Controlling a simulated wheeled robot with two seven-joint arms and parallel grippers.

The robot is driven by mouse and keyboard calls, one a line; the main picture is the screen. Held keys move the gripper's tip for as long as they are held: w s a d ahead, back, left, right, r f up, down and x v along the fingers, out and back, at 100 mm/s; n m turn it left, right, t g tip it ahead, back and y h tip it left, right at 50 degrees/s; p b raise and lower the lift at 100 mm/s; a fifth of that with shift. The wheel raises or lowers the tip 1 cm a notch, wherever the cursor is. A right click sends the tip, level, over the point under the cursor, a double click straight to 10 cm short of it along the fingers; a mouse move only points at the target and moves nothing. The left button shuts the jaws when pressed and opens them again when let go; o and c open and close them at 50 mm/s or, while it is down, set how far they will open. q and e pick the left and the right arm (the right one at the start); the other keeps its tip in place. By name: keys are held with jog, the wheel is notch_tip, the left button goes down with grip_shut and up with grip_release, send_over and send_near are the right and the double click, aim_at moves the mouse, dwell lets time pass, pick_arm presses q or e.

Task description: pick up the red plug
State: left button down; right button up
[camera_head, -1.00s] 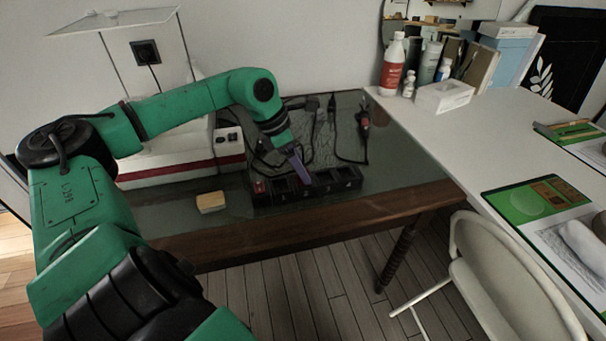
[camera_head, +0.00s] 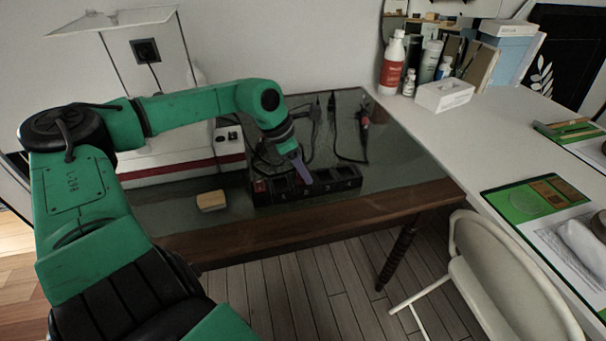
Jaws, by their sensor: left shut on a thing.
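A small plug with a red part (camera_head: 365,122) lies on a black cable toward the back right of the glass-topped desk. My left gripper (camera_head: 303,173) is over the black power strip (camera_head: 345,184), to the left of and nearer than the red plug, and apart from it. Its slim purplish tip points down at the strip's sockets. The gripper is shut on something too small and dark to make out. The strip has a red switch (camera_head: 260,186) at its left end. My right gripper is not in view.
A yellowish block (camera_head: 211,200) lies left of the strip. Black plugs and cables (camera_head: 317,115) lie behind it. A white and red device (camera_head: 228,160) stands behind my left arm. A white table (camera_head: 430,130) with bottles and a chair (camera_head: 500,265) are at right.

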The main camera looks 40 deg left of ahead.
pick_arm(q)
jog(key=shift+r, duration=0.1)
jog(key=shift+r, duration=0.35)
notch_tip(320, 180, up, 24)
jog(key=p, duration=0.7)
jog(key=shift+a, duration=0.1)
